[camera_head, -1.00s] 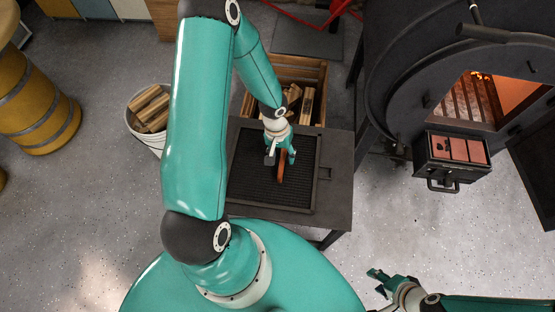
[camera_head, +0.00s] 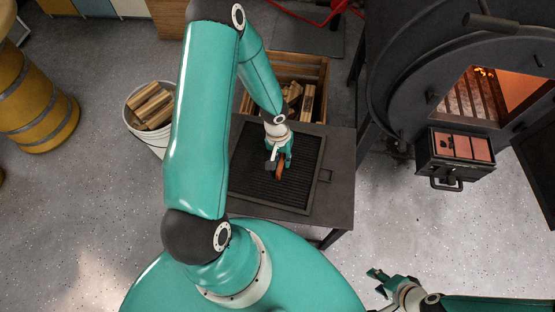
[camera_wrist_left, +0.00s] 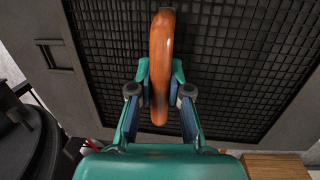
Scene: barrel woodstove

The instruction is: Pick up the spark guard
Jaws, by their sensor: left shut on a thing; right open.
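The spark guard (camera_head: 252,171) is a dark mesh panel in a dark frame over the table in the head view. It has a curved orange-brown handle (camera_head: 280,171). My left gripper (camera_head: 278,158) is at the handle from above. In the left wrist view, my left gripper (camera_wrist_left: 160,88) is shut on the handle (camera_wrist_left: 161,40), one finger on each side, with the mesh (camera_wrist_left: 225,60) behind. Whether the panel is clear of the tabletop I cannot tell. My right gripper (camera_head: 378,282) is open and empty at the lower right, far from the guard.
The dark table (camera_head: 340,190) shows around the panel. A crate of firewood (camera_head: 318,75) stands behind it, and a white bucket of wood (camera_head: 155,145) at left. The barrel stove (camera_head: 400,100) with its open, glowing firebox is at right, a dark box (camera_head: 460,172) before it.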

